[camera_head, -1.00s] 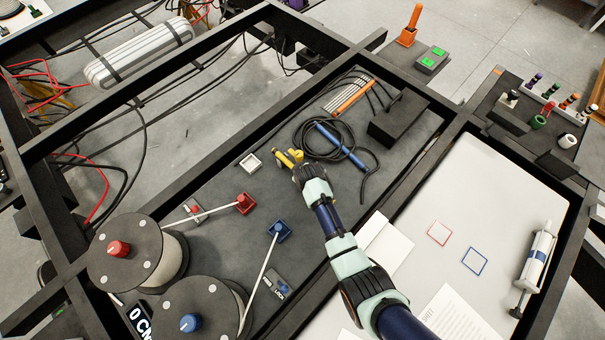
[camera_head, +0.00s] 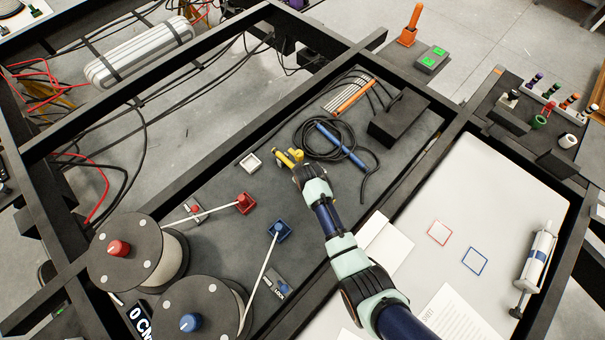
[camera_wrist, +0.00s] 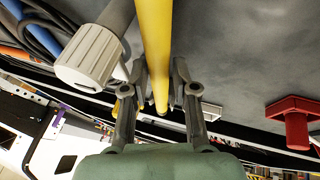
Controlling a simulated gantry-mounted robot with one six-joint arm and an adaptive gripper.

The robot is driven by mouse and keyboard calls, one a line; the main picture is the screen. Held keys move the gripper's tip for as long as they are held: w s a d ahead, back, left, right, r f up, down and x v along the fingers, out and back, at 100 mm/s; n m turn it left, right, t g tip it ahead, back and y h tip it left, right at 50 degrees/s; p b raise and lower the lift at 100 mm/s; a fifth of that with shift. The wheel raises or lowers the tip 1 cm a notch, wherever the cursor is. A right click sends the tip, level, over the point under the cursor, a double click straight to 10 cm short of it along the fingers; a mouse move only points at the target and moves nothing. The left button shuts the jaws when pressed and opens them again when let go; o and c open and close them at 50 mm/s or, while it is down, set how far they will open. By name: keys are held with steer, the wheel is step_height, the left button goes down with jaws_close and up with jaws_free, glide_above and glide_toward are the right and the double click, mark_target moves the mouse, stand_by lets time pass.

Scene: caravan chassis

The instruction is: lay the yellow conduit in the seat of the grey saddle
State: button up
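The yellow conduit (camera_head: 284,159) is at my gripper (camera_head: 294,166), above the dark grey tray in the head view. In the wrist view the conduit (camera_wrist: 155,45) runs from the top edge down between the two fingers of my gripper (camera_wrist: 160,85). The fingers are close against its sides and appear shut on it. A pale block (camera_wrist: 210,110), probably the same piece, shows beyond the right finger. My wrist hides part of the conduit in the head view.
A ribbed pale grey fitting (camera_wrist: 92,58) is close left of the conduit in the wrist view. A blue tube (camera_head: 341,145) and coiled black cable (camera_head: 312,140) lie right of the gripper.

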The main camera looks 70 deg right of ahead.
steer(key=o, duration=0.3)
steer(key=v, duration=1.2)
